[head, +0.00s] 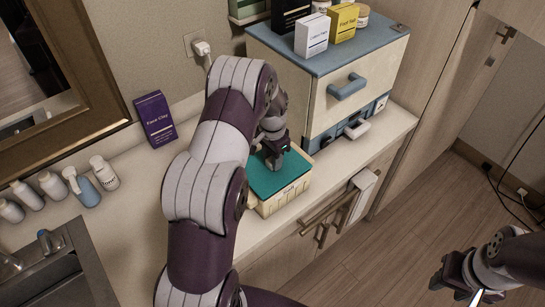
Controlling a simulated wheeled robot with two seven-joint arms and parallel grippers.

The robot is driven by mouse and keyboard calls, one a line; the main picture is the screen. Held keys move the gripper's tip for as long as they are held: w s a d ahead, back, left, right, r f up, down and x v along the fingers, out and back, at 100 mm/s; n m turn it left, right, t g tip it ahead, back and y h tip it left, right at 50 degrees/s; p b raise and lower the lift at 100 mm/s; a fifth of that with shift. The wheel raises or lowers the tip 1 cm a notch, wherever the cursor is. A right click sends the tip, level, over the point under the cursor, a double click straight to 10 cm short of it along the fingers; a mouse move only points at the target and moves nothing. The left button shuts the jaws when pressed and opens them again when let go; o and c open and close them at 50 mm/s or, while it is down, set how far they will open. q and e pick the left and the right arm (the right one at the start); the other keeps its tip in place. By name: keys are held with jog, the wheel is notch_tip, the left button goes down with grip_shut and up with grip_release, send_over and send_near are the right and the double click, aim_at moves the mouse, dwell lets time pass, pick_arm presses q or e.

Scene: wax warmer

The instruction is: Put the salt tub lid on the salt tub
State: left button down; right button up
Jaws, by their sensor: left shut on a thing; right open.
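The salt tub (284,201) is a cream box with lettering on its front, on the counter in front of the drawer cabinet. The teal salt tub lid (286,183) lies over the top of the tub, roughly lined up with it. Whether it is fully seated cannot be told. My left gripper (274,160) points down at the lid's far part and is shut on it; the grip point is small and partly hidden. My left arm hides the tub's left side. My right gripper (452,276) is open and empty at the lower right, above the floor.
A blue and cream drawer cabinet (318,90) stands close behind the tub, with boxes on top. A purple box (155,119) stands by the wall. Several bottles (50,184) stand near the sink (62,279) at left. A towel (362,192) hangs on the counter's front rail.

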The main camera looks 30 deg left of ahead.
pick_arm(q)
jog(key=shift+f+b, duration=0.35)
jog(key=shift+f, duration=0.15)
jog(key=c, duration=0.7)
grip_release()
jog(key=shift+o, duration=0.2)
jog(key=shift+r+p, duration=2.95)
jog(key=shift+r, duration=1.05)
